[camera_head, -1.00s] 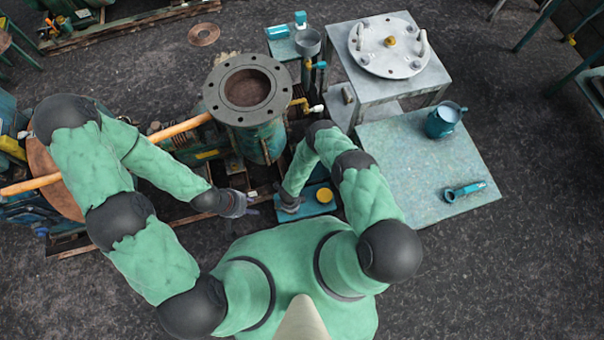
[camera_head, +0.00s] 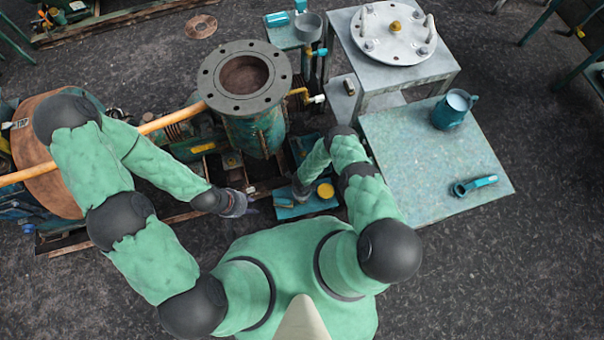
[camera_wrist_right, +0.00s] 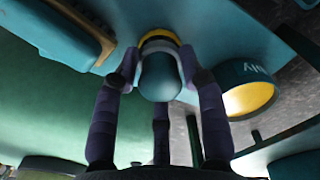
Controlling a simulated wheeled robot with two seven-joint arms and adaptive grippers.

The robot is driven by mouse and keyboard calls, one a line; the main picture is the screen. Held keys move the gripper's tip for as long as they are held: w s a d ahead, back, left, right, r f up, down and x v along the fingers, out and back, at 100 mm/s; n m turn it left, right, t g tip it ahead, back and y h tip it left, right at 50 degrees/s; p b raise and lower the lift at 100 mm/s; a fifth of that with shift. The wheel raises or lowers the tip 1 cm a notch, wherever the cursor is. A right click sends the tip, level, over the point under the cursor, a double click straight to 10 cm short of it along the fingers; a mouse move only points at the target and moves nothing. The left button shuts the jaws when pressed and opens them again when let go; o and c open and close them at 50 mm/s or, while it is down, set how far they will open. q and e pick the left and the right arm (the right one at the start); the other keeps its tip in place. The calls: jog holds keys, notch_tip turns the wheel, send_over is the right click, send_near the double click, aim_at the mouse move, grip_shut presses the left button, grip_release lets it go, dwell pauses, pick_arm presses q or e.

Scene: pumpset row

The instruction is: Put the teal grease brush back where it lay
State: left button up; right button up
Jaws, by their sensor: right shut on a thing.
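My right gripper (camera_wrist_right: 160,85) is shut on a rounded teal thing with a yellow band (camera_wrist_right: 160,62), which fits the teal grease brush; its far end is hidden. In the head view my right gripper (camera_head: 301,188) is low over the left part of a teal tray (camera_head: 312,207), close to the round yellow-filled tin (camera_head: 326,190). The thing it holds cannot be made out there. The tin also shows right of the fingers in the wrist view (camera_wrist_right: 250,90). My left gripper (camera_head: 236,204) hangs beside the pump skid; its finger opening is unclear.
A teal block with a brown edge (camera_wrist_right: 75,30) lies left of the fingers. A flanged vessel (camera_head: 246,105) stands ahead. On the right, a pale table (camera_head: 420,170) bears a teal mug (camera_head: 453,110) and a teal tool (camera_head: 474,185). A white flanged cover (camera_head: 393,35) stands behind.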

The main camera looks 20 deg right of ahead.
jog(key=o, duration=1.2)
